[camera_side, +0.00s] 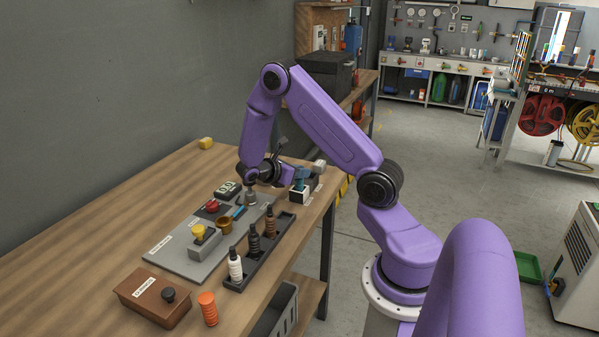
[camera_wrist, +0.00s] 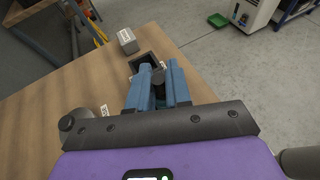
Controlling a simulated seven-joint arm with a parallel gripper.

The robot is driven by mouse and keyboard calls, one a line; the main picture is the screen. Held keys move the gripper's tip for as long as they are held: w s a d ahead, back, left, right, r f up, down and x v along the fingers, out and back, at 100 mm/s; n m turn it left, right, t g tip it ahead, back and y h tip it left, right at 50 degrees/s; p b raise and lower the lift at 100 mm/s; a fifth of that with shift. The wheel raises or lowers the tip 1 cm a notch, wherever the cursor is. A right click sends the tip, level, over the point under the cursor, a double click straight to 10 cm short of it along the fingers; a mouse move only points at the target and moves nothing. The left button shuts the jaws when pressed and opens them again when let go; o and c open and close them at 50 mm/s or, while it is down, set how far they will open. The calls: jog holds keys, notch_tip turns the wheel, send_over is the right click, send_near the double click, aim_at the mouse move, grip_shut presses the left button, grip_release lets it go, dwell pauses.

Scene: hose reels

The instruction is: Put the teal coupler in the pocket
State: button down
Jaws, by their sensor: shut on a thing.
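My gripper (camera_side: 300,184) points down at the right edge of the wooden bench. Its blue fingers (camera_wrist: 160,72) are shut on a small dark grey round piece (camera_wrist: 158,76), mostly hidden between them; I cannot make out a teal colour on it. An open-topped black box with a hollow, which looks like the pocket (camera_wrist: 147,60), lies just beyond the fingertips. In the side view the box (camera_side: 299,195) is right below the fingers. I cannot tell whether the held piece is inside or above it. A small blue piece (camera_side: 238,212) lies on the grey board; I cannot tell whether it is a coupler.
A grey block (camera_wrist: 127,40) stands close beyond the box. The grey board (camera_side: 180,262) holds several fittings. A dark rack (camera_side: 262,262) holds 3 bottles. A brown box (camera_side: 145,298) and an orange ribbed piece (camera_side: 208,308) stand at the front. The left of the bench is clear.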

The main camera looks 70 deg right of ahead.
jog(key=shift+f, duration=0.1)
jog(key=c, duration=1.1)
grip_release()
jog(key=shift+o, duration=0.2)
